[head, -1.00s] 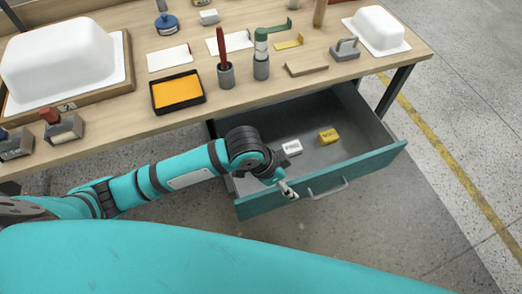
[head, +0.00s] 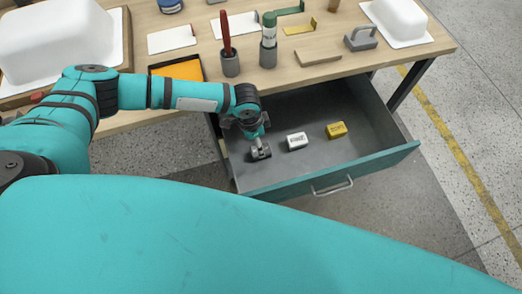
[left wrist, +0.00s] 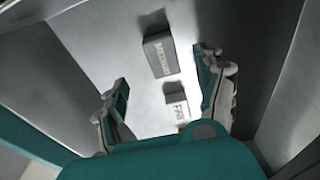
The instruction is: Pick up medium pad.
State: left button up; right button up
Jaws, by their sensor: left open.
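A grey pad (left wrist: 160,55) with a long label, too small to read surely, lies on the drawer floor in the left wrist view. In the head view a dark grey block (head: 263,153), seemingly this pad, shows partly behind my fingers. A white pad (head: 297,141) with dark lettering lies to its right; it also shows in the left wrist view (left wrist: 177,107). A yellow pad (head: 336,130) lies farther right. My left gripper (head: 255,144) is inside the drawer, above its left part. In the left wrist view its fingers (left wrist: 166,92) are wide apart and empty. My right gripper is not seen.
The drawer (head: 340,178) is pulled out, its walls standing around the pads. The tabletop (head: 345,64) above its back holds an orange ink tray (head: 180,70), holders with tools, and white tub shells (head: 398,20). The drawer floor right of the pads is clear.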

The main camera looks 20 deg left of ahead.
pick_arm(q)
jog(key=f, duration=0.5)
jog(key=w+d+f, duration=0.1)
jog(key=f, duration=0.2)
jog(key=shift+b, duration=0.35)
jog(key=c, duration=1.3)
